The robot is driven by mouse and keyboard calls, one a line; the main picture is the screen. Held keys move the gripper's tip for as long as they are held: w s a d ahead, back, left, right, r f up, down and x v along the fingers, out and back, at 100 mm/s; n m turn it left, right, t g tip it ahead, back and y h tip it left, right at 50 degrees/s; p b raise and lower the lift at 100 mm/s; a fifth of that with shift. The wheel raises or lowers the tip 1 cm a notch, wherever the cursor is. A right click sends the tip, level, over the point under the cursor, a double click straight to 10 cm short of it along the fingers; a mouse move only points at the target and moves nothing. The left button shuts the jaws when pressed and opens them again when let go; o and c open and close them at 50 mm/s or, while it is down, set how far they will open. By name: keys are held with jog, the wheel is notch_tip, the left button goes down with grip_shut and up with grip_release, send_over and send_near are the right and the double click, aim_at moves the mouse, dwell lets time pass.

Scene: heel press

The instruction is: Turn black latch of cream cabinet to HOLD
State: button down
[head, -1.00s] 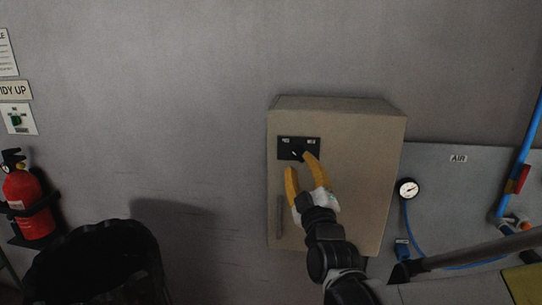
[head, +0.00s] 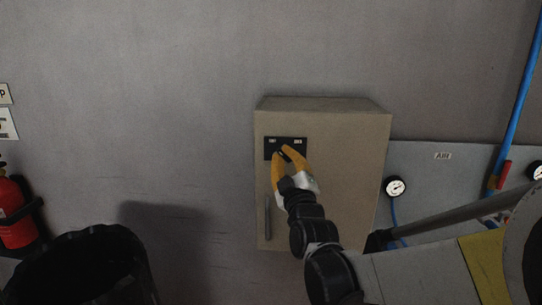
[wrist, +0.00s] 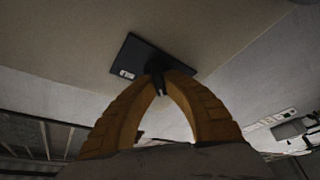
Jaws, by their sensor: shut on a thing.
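The cream cabinet (head: 340,170) is fixed to the grey wall in the head view. Its black latch plate (head: 271,143) sits at the upper left of the door, with a small white label at each end. My gripper (head: 281,152) has its yellow fingers at the plate, tips together on the small black latch. In the wrist view the fingers (wrist: 160,78) close on the black latch (wrist: 156,67), whose lower end shows between them. The plate (wrist: 134,57) appears tilted there. The label text is too small to read, and the fingertips partly hide the latch's angle.
A grey vertical handle (head: 267,218) is lower on the cabinet door. A pressure gauge (head: 396,187) and blue hose are to the right. A black bin (head: 85,265) and red extinguisher (head: 14,215) stand at left. The wall left of the cabinet is clear.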

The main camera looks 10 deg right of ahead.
jog(key=shift+m, duration=0.4)
jog(key=m+h, duration=0.1)
jog(key=m, duration=0.2)
jog(key=m+h+b, duration=0.1)
jog(key=m+h, duration=0.1)
jog(key=m, duration=0.1)
jog(key=shift+t+b, duration=0.3)
jog(key=m+h, duration=0.2)
jog(key=m, duration=0.2)
jog(key=m+g+h, duration=0.1)
jog(key=m+h, duration=0.2)
jog(key=m, duration=0.2)
jog(key=shift+d+r, duration=0.1)
jog(key=shift+d, duration=0.05)
jog(key=m+h, duration=0.1)
jog(key=m, duration=0.1)
jog(key=m+g, duration=0.1)
jog(key=m, duration=0.2)
jog(key=shift+g+h, duration=0.3)
jog(key=shift+h, duration=0.1)
jog(key=shift+d+m+g+h+p, duration=0.1)
jog(key=shift+m+g+h+p, duration=0.25)
jog(key=shift+m, duration=0.75)
jog(key=shift+m+g+h+p, duration=0.25)
jog(key=shift+m+g+p, duration=0.15)
jog(key=shift+m, duration=0.7)
jog(key=shift+s+m, duration=0.1)
jog(key=shift+m, duration=0.2)
